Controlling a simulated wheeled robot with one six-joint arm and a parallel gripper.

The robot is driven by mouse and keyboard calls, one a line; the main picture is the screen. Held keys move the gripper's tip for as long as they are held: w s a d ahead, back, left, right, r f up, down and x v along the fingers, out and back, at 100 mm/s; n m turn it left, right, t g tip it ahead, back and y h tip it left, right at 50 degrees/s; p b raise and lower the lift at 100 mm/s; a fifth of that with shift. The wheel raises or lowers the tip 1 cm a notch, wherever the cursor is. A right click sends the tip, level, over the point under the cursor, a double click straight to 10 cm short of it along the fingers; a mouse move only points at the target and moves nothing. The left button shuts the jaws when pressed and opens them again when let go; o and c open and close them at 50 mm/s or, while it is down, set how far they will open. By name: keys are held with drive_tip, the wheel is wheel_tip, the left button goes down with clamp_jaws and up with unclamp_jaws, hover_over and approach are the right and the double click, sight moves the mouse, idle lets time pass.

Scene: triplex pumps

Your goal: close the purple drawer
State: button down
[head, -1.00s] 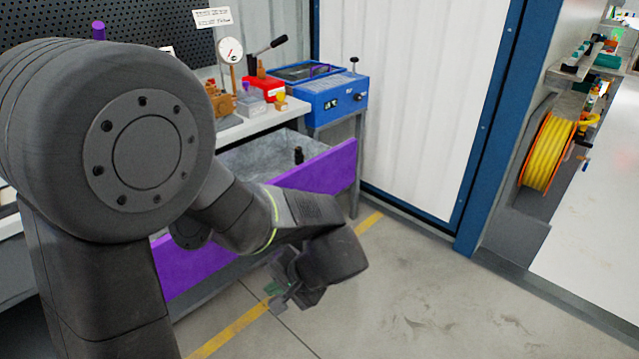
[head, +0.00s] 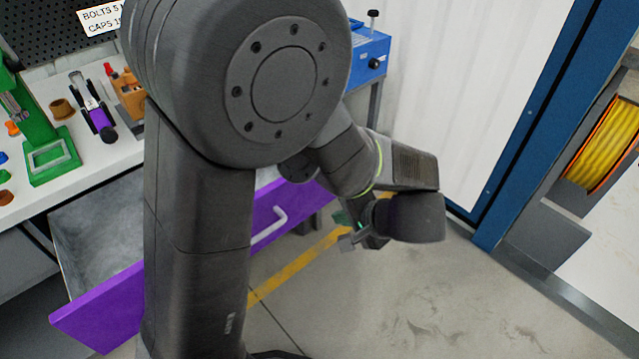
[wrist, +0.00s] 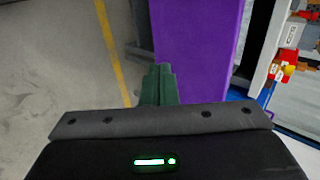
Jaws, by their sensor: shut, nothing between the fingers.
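The purple drawer (head: 105,310) is pulled out below the white workbench, with its grey inside showing at the left. A pale handle (head: 268,226) is on its purple front. My arm hides the middle of the drawer. My gripper (head: 350,238) is in front of the drawer's front, near its right end, and looks apart from it. In the wrist view, my gripper's green fingers (wrist: 159,80) are together and empty, just left of the purple front (wrist: 197,50).
The workbench (head: 120,155) carries a green press (head: 50,145), a purple-handled tool (head: 100,118) and small parts. A blue box (head: 370,50) stands at its right end. Open floor (head: 420,290) lies in front. A blue door frame (head: 530,120) and a yellow hose reel (head: 600,145) are at the right.

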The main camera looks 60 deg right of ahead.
approach(300, 207)
wheel_tip(300, 207, down, 4)
drive_tip(key=w, duration=0.3)
drive_tip(key=shift+w+d+b, duration=0.35)
drive_tip(key=shift+w+d, duration=0.2)
drive_tip(key=shift+w, duration=0.05)
drive_tip(key=w+d+b, duration=0.1)
drive_tip(key=w+d, duration=0.1)
drive_tip(key=w, duration=0.7)
drive_tip(key=w+d, duration=0.2)
drive_tip(key=w, duration=0.8)
drive_tip(key=w+d+b, duration=0.1)
drive_tip(key=w+d, duration=0.2)
drive_tip(key=w, duration=0.6)
drive_tip(key=shift+w+b, duration=0.3)
drive_tip(key=shift+w, duration=0.5)
drive_tip(key=shift+d+r, duration=0.1)
drive_tip(key=shift+w, duration=0.15)
